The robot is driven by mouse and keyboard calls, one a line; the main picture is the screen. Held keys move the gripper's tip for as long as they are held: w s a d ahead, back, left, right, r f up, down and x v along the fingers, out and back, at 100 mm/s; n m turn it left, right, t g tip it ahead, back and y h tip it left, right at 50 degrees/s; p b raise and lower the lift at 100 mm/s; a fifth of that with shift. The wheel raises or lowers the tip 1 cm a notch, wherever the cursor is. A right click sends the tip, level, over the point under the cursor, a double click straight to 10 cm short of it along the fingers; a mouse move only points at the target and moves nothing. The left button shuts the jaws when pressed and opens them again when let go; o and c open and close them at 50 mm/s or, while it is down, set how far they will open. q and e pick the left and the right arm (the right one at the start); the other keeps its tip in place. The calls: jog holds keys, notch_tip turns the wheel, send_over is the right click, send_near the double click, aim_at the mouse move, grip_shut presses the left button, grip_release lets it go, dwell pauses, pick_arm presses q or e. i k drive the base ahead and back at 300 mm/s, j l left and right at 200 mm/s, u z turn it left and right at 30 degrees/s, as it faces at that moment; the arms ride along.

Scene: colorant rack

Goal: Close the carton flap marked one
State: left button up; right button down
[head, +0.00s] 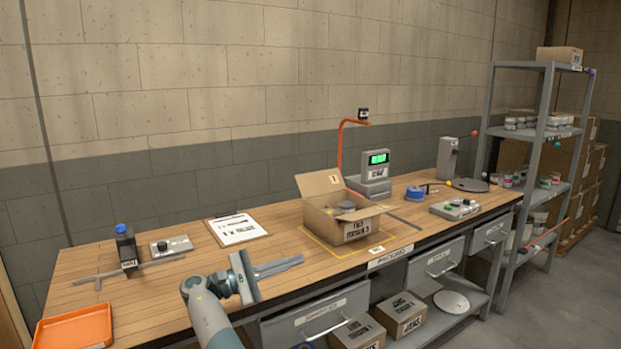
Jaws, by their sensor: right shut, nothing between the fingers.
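The open carton (343,228) stands on the wooden workbench inside a yellow outline, with cans or jars partly visible in it. A flap (320,183) with a small label, too small to read for certain, stands raised at its back left side. Another label on the carton's front carries black print. My right gripper (278,267) is over the front of the bench, left of the carton and apart from it. Its fingers are shut with nothing between them, pointing right toward the carton. My left gripper is out of view.
An orange tray (75,328) lies at the bench's left end. A clipboard (237,228) lies behind my right gripper. A scale with a green display (377,158) and an orange post (341,145) stand behind the carton. Shelving (545,130) stands at the right.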

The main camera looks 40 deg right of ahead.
aim_at(313, 184)
jog(key=i+l, duration=1.6)
